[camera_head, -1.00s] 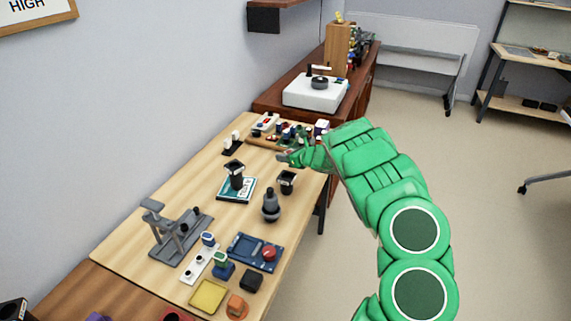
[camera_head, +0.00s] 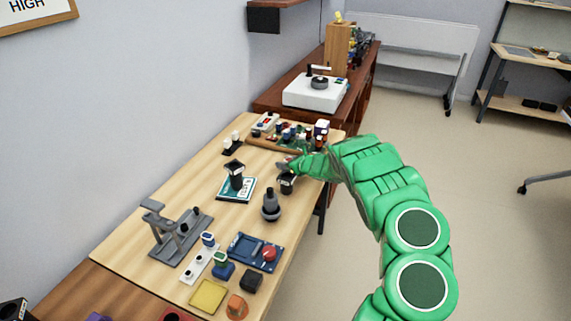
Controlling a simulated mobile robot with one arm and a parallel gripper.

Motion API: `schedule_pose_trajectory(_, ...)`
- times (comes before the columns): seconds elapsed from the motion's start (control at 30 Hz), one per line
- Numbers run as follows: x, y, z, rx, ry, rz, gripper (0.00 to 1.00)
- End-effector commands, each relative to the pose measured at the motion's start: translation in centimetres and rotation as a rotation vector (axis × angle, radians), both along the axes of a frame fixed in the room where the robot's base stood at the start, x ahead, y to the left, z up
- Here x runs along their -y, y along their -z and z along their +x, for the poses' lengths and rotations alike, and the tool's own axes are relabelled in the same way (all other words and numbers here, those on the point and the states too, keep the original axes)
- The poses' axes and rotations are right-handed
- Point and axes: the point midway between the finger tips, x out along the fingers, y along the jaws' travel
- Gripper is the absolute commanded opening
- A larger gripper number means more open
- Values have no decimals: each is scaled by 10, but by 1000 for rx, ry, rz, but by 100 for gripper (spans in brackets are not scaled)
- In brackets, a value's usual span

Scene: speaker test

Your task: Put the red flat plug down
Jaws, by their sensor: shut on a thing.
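My gripper (camera_head: 287,163) is at the end of the green arm, over the far right part of the light wooden table (camera_head: 160,225). It is shut on the red flat plug, which is too small and too covered by the jaws to make out clearly. The gripper appears just above and behind a small dark cup (camera_head: 287,184) in the picture. I cannot tell how high the jaws are above the table.
Behind the gripper is a cluttered row of small parts (camera_head: 300,133). A grey bottle-shaped thing (camera_head: 271,207) and a dark holder on a teal book (camera_head: 235,190) stand nearby. A grey stand (camera_head: 180,240) and blue tray (camera_head: 255,252) are nearer. Bare wood shows left of the book.

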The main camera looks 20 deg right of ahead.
Motion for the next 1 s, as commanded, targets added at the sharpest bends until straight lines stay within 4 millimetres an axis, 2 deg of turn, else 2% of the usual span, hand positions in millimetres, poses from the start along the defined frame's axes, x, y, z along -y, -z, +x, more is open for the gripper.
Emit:
schedule_pose_trajectory(0.37, 0, 4, 0, -1, 0, 0, 15)
schedule_pose_trajectory(0.4, 0, 3, 0, -1, 0, 0, 50)
schedule_pose_trajectory(0.53, 0, 3, 0, -1, 0, 0, 70)
schedule_pose_trajectory(1.0, 2, -1, -4, -3, 1, -2, 70)
